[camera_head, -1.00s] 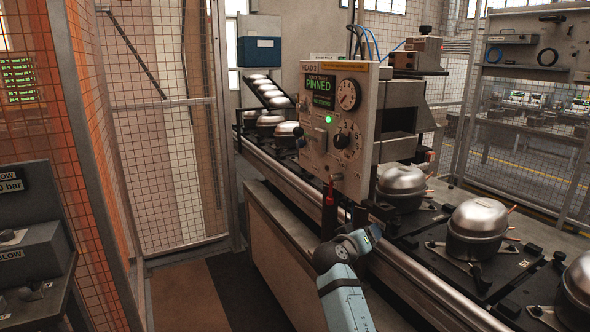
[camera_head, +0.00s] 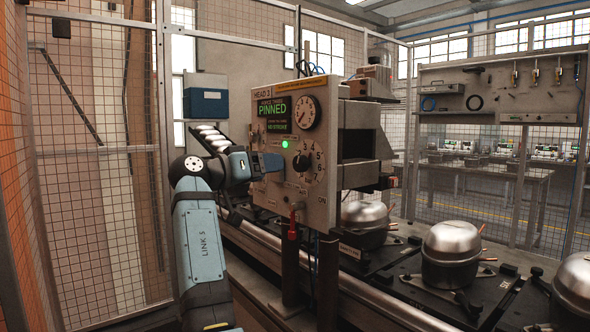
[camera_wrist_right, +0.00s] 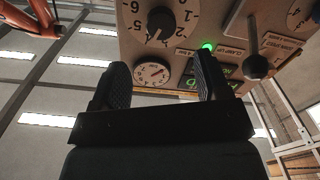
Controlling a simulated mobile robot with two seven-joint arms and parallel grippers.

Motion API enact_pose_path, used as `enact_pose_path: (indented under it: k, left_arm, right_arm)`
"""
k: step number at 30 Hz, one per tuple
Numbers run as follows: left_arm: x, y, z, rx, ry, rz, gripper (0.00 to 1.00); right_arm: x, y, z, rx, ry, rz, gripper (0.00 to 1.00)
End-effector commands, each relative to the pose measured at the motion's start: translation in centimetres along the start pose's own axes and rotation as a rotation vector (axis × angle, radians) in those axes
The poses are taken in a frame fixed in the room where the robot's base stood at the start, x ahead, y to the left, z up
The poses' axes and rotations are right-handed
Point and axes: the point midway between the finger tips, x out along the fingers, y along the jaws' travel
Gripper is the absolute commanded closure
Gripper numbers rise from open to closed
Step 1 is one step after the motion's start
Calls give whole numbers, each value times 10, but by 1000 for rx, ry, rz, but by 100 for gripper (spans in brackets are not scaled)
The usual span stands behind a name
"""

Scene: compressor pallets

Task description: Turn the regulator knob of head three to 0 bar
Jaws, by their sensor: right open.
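The head three panel (camera_head: 325,205) is a beige box with a green-lit display reading PINNED (camera_head: 274,112). Its black regulator knob (camera_head: 301,163) sits in a numbered dial below a round gauge (camera_head: 305,112). In the right wrist view the knob (camera_wrist_right: 161,22) is near the top, above the gauge (camera_wrist_right: 152,72); I cannot tell its exact setting. My right gripper (camera_head: 272,163) is left of the knob, in front of the panel's left part. In the right wrist view its two dark fingers (camera_wrist_right: 161,66) are apart with nothing between them. My left gripper is not in view.
A second black knob or lever (camera_wrist_right: 256,66) sticks out of the panel near one finger. A red-handled part (camera_head: 292,222) hangs below the panel. Compressors (camera_head: 452,250) stand on black pallets along the conveyor at right. Mesh fencing (camera_head: 95,180) stands at left.

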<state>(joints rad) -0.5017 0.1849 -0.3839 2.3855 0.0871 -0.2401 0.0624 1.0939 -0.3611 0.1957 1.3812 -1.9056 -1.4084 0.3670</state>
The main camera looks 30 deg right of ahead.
Motion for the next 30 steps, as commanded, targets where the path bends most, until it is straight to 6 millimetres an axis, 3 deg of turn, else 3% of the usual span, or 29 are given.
enact_pose_path:
  k: [6,12,18,26,30]
  left_arm:
    - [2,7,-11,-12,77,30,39]
    - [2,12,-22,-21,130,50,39]
    - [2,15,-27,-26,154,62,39]
    - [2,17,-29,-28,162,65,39]
    - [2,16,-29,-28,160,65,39]
  right_arm:
    - [49,0,2,2,1,1,31]
    - [80,0,1,1,1,-1,31]
    - [94,0,0,1,1,-1,31]
    - [95,0,0,0,2,-1,31]
    - [94,0,0,0,2,-1,58]
